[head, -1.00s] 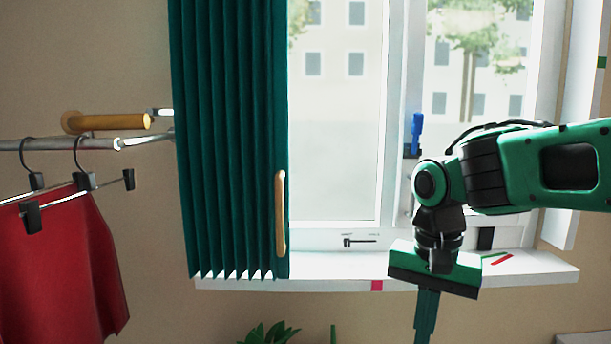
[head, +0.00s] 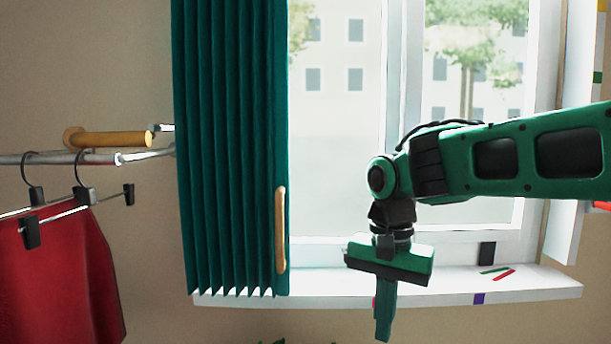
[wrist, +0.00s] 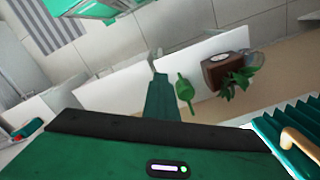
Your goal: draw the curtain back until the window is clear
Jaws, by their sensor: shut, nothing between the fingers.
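The green pleated curtain (head: 225,150) hangs bunched at the left side of the window (head: 345,130). A tan wooden handle (head: 280,230) sits upright on its right edge. The curtain and its handle (wrist: 300,143) also show at the lower right of the wrist view. The panes to the right of the curtain are uncovered, apart from my arm in front of them. My gripper (head: 383,338) points down in front of the sill, to the right of the handle and apart from it. Its fingers (wrist: 160,98) are together and hold nothing.
A white sill (head: 530,285) runs below the window. At left, a rail with a wooden peg (head: 110,139) carries hangers and a red garment (head: 65,270). The wrist view shows a plant (wrist: 235,82) and a brown box (wrist: 226,70) below.

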